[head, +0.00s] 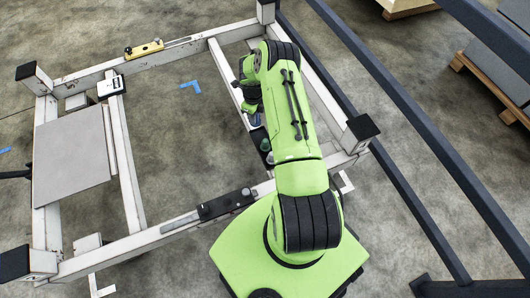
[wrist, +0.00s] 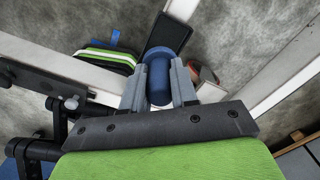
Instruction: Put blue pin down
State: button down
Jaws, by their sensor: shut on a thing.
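In the head view my gripper (head: 251,108) hangs over the inner bar of the white trolley frame (head: 131,180), mostly hidden by my green arm. A small blue patch shows below it, over the dark plate (head: 259,138).
A grey panel (head: 71,157) covers the frame's left end. Black-capped posts (head: 361,128) rise at the corners. A yellow block (head: 145,48) sits on the far rail. Dark rails (head: 430,150) run along the right.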

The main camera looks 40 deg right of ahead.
jog(key=f+m, duration=0.1)
jog(key=d, duration=0.1)
jog(key=f+m, duration=0.1)
jog(key=shift+s+d+f+m+b, duration=0.25)
jog(key=shift+d+f+m+b, duration=0.05)
notch_tip(320, 180, down, 10)
jog(key=b, duration=0.4)
jog(key=shift+r, duration=0.15)
jog(key=c, duration=0.9)
grip_release()
